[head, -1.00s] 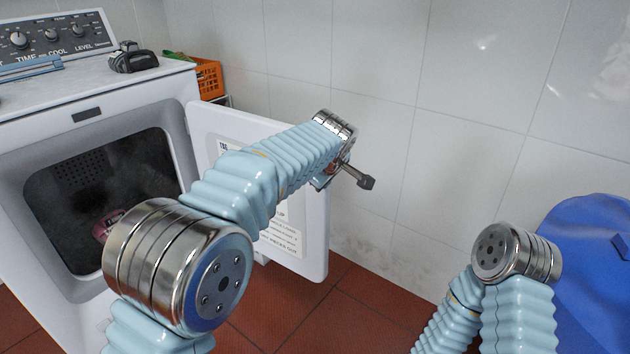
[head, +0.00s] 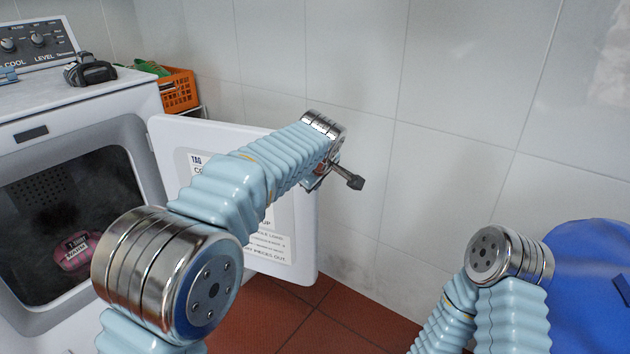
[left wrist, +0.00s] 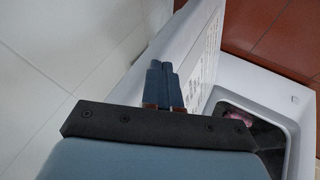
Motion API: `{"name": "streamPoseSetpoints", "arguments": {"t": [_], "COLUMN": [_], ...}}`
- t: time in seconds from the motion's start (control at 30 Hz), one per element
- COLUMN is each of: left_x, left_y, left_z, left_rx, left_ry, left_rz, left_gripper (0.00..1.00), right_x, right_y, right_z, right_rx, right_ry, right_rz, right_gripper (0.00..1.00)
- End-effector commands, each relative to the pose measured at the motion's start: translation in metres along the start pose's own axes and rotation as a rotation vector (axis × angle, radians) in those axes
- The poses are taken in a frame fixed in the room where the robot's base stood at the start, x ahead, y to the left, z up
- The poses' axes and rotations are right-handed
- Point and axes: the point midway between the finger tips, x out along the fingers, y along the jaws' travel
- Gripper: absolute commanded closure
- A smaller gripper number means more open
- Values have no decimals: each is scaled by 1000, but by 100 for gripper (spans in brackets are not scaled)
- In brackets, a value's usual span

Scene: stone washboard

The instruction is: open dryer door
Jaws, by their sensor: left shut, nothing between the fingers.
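The white dryer (head: 80,120) stands at the left in the head view. Its door (head: 300,225) is swung wide open to the right, with a label sheet on its inner face. Inside the dark drum lies a pink item (head: 76,250). My left arm reaches across the front of the door, and my left gripper (head: 352,181) is beyond the door's free edge, shut and empty. In the left wrist view the shut fingers (left wrist: 161,82) lie along the door (left wrist: 190,45); I cannot tell if they touch it. My right gripper is out of view.
A black object (head: 90,70) sits on the dryer top. An orange crate (head: 178,90) stands behind the dryer. A white tiled wall (head: 440,110) closes off the back. A blue object (head: 590,280) is at the far right. Red floor tiles show below the door.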

Motion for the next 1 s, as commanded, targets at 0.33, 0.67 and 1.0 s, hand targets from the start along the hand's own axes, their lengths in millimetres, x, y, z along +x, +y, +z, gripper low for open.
{"name": "streamPoseSetpoints", "arguments": {"t": [0.33,0.67,1.0], "left_x": [-44,-118,-78], "left_y": [1,1,-18], "left_z": [0,0,10], "left_rx": [0,0,91], "left_ry": [0,-1,-50], "left_rz": [5,3,-40], "left_gripper": [100,100,100], "right_x": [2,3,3], "right_y": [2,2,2], "right_z": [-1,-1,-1], "right_rx": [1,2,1], "right_ry": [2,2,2], "right_rz": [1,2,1], "right_gripper": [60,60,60]}}
